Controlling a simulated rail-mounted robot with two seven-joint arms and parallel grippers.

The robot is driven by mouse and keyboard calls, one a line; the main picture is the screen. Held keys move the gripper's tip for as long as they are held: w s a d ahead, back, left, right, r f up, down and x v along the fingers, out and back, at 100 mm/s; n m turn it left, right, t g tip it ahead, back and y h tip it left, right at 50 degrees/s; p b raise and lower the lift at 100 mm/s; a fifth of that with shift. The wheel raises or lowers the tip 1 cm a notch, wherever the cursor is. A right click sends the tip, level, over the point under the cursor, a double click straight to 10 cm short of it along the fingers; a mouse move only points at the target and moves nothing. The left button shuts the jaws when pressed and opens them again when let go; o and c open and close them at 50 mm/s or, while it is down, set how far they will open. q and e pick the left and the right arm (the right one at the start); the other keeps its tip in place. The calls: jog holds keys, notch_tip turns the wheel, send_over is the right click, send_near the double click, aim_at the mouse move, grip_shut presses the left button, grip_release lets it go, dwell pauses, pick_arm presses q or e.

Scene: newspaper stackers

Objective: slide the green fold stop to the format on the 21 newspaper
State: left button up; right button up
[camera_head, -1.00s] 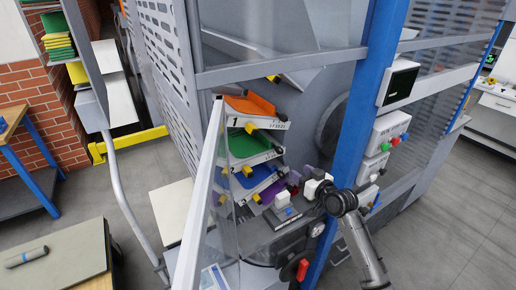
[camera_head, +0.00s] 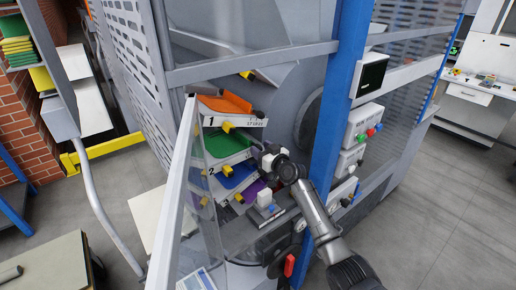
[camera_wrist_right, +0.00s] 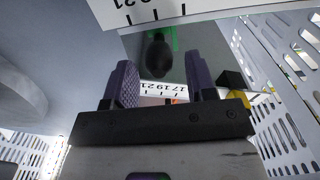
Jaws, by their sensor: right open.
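The green tray (camera_head: 225,143), marked 2, sits second in the stack of coloured trays behind the open glass door. My right gripper (camera_head: 268,152) is at the right end of this tray. In the right wrist view its purple fingers (camera_wrist_right: 158,68) are open and empty. A black knob (camera_wrist_right: 159,58) on a green part, apparently the green fold stop, shows ahead between the fingertips; I cannot tell if they touch it. A white scale (camera_wrist_right: 165,90) with 17, 19 and 21 lies behind the fingers. In the head view my gripper hides the knob. My left gripper is not in view.
The orange tray (camera_head: 225,104) is just above, its white scale edge (camera_wrist_right: 150,12) close over the fingers. The blue tray (camera_head: 232,176) is below. A blue post (camera_head: 335,110) stands right of the stack, and the glass door frame (camera_head: 175,200) left.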

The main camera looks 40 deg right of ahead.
jog(key=shift+w, duration=1.1)
jog(key=shift+c, duration=0.5)
grip_shut()
